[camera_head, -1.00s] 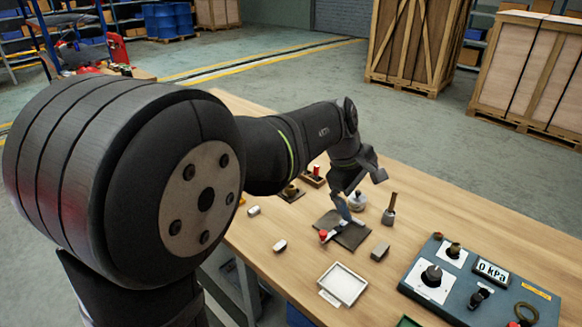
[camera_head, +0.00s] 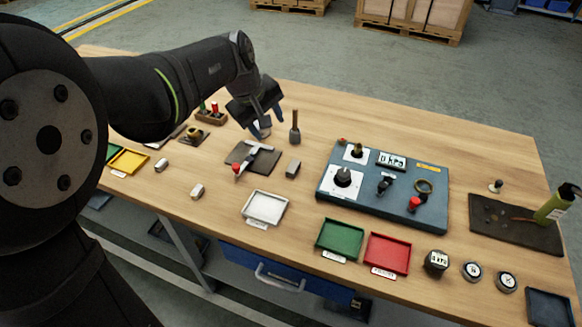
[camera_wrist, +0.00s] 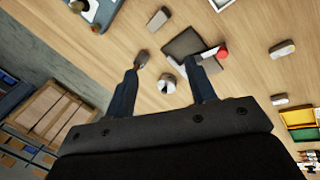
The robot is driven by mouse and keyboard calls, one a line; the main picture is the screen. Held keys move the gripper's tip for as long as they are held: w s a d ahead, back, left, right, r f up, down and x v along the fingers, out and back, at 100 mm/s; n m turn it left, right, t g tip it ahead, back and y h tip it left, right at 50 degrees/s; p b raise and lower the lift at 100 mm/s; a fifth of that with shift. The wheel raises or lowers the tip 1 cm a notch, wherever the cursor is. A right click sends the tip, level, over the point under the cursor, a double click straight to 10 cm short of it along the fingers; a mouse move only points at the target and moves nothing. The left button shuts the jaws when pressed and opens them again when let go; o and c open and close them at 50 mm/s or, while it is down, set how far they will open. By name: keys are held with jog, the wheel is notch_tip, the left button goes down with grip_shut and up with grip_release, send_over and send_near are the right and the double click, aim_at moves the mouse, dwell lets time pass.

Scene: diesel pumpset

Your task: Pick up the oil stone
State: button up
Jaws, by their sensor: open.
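A small grey-brown block (camera_head: 292,169), which looks like the oil stone, lies on the wooden table just right of the dark mat (camera_head: 236,157). It also shows in the wrist view (camera_wrist: 158,18), near the top and beyond my fingertips. Two paler small blocks, one (camera_head: 161,165) further left and one (camera_head: 197,191) nearer the front, lie apart from it. My gripper (camera_head: 268,118) is open and empty above the table, behind the mat. In the wrist view its fingers (camera_wrist: 162,70) stand wide apart, with a round silver piece (camera_wrist: 167,84) showing below the gap.
A wooden-handled tool (camera_head: 295,128) stands upright behind the block. A red-tipped tool (camera_head: 256,157) lies on the mat. A blue gauge panel (camera_head: 330,190) is to the right, and a white tray (camera_head: 264,222) is in front. Bare table lies around the block.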

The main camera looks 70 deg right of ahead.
notch_tip(320, 180, down, 2)
jog(key=s+d+m+t, duration=0.1)
jog(key=s+m, duration=0.2)
jog(key=m, duration=0.9)
send_over(294, 165)
jog(key=a, duration=0.2)
jog(key=shift+h, duration=0.3)
notch_tip(294, 165, down, 12)
jog(key=shift+f, duration=0.15)
jog(key=shift+a+x, duration=0.15)
jog(key=shift+x, duration=1.15)
jog(key=shift+a+x, duration=0.15)
jog(key=shift+x, duration=1.2)
jog(key=shift+w+f, duration=0.1)
jog(key=shift+w, duration=0.05)
grip_shut()
